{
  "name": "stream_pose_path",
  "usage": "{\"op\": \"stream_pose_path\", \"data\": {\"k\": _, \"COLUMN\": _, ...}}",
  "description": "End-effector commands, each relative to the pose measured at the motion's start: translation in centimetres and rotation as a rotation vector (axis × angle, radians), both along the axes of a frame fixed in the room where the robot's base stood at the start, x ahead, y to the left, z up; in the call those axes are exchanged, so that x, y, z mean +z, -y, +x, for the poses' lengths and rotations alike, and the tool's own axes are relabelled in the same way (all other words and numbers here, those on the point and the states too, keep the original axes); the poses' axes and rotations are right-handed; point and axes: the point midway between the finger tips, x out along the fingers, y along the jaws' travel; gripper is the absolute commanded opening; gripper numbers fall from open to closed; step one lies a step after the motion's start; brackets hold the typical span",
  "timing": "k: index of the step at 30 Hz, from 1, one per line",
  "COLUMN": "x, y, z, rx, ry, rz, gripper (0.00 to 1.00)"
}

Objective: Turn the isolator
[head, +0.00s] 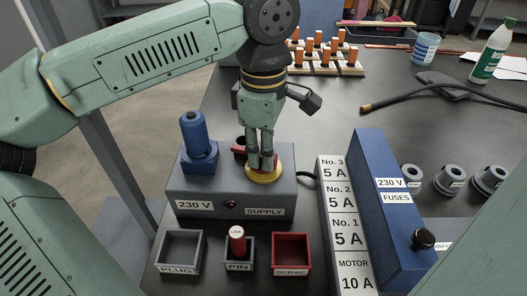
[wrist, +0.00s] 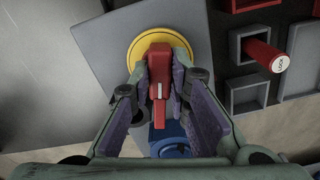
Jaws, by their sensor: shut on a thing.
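The isolator is a red handle (wrist: 160,77) on a round yellow plate (head: 264,176), set on top of the grey supply box (head: 190,190). The yellow plate also shows in the wrist view (wrist: 143,46). My gripper (head: 262,160) points down over it, with its fingers shut on the red handle. In the wrist view my gripper's fingertips (wrist: 160,80) lie on both sides of the handle. In the head view the fingers hide most of the handle; a red end shows at their left.
A blue plug (head: 196,140) stands on the supply box, left of my gripper. In front are trays marked PLUG (head: 178,271), PIN (head: 230,267) and SCRAP (head: 291,270); a red LOCK pin (head: 237,241) stands in PIN. The blue fuse box (head: 385,190) is to the right.

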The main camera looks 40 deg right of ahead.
Motion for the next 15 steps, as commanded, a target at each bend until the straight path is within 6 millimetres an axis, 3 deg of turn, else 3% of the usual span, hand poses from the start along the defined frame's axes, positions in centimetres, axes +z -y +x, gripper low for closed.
{"op": "stream_pose_path", "data": {"k": 15, "x": 0.01, "y": 0.00, "z": 0.07, "rx": 0.259, "ry": 0.001, "rz": -0.001, "gripper": 0.00}}
